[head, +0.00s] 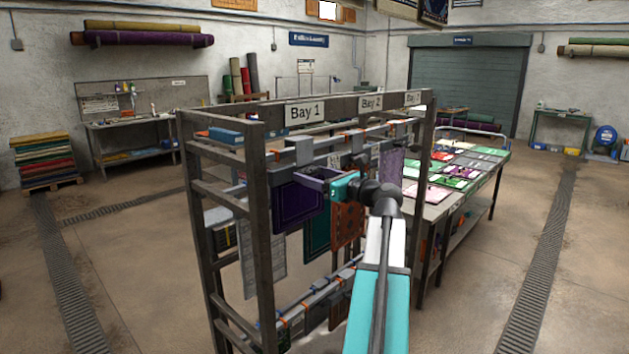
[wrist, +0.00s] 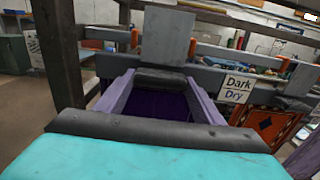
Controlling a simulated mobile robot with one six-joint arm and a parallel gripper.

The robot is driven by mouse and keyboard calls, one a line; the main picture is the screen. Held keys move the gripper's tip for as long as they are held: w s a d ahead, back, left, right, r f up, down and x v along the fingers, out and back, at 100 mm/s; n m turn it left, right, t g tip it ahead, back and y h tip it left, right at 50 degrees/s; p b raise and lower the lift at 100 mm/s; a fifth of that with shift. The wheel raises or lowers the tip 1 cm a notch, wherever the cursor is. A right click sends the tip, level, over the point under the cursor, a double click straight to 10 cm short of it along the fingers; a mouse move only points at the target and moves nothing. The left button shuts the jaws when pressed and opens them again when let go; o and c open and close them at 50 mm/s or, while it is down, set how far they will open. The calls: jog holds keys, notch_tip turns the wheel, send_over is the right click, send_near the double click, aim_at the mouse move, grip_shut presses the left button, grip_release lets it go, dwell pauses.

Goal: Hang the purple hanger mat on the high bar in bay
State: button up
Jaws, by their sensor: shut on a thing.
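The purple mat (head: 297,207) is a dark purple panel with a lighter border line. It hangs upright below my gripper (head: 308,177), at the Bay 1 end of the rack. In the wrist view my gripper (wrist: 160,80) has its two lavender fingers on either side of a dark hanger piece, shut on it, with dark purple mat (wrist: 155,104) showing between them. The high bar (head: 330,144) runs across the rack, with a grey plate (wrist: 165,38) just above and beyond the fingers. I cannot tell whether the hanger touches the bar.
The Bay 1 sign (head: 306,111) is on the rack's top beam. A "Dark Dry" label (wrist: 237,86) is right of the fingers. A green mat (head: 316,228) and an orange mat (head: 347,222) hang close by on the right. A rack post (head: 255,220) stands left.

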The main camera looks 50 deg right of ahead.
jog(key=shift+w+d+b, duration=0.15)
jog(key=shift+w+b, duration=0.9)
jog(key=shift+w, duration=1.3)
jog(key=shift+f, duration=1.45)
jog(key=o, duration=1.5)
jog(key=shift+s, duration=0.1)
jog(key=s+a+b, duration=0.1)
jog(key=s+b, duration=0.1)
jog(key=s, duration=1.1)
jog(key=shift+s, duration=0.35)
